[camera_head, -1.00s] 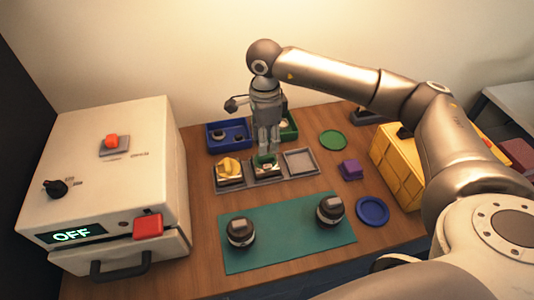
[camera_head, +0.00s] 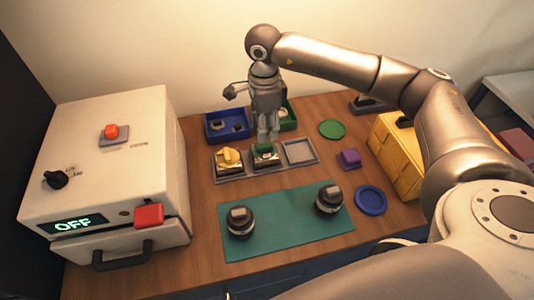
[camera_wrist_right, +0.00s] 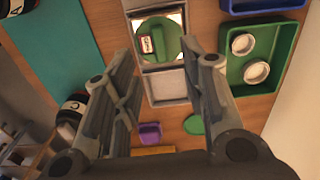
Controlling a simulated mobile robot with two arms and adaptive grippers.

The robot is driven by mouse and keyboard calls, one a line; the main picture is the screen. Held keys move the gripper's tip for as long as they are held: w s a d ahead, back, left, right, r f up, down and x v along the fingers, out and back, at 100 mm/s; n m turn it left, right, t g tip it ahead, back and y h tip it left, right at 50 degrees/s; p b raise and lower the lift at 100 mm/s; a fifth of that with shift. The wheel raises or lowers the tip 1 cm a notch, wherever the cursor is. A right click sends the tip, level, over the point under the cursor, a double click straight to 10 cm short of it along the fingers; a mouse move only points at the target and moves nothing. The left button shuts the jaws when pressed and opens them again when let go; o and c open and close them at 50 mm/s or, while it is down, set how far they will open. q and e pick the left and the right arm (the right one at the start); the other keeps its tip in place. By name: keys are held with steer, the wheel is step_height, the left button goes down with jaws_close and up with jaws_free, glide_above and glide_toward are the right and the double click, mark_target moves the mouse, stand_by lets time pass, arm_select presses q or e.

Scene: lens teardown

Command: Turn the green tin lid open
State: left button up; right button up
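The green tin lid (camera_head: 264,151) sits on a tin in the middle compartment of the grey tray (camera_head: 290,163). In the right wrist view the lid (camera_wrist_right: 165,42) is round with a raised bar across it and a small red and white label. My right gripper (camera_head: 268,138) is just above and behind the lid in the head view, pointing down and apart from it. In the right wrist view its two fingers (camera_wrist_right: 166,72) are spread wide with nothing between them. My left gripper is not in view.
A yellow-lidded tin (camera_head: 228,158) fills the tray's left compartment; the right one is empty. Blue (camera_head: 228,136) and green (camera_wrist_right: 262,62) bins stand behind. A green disc (camera_head: 332,129), purple block (camera_head: 349,158) and blue dish (camera_head: 370,198) lie right. Two dark lenses stand on the teal mat (camera_head: 285,240).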

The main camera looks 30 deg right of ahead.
step_height(320, 180, up, 6)
steer(key=p, duration=0.3)
stand_by(0.3)
steer(key=shift+s+f, duration=0.1)
steer(key=shift+s, duration=0.05)
stand_by(0.4)
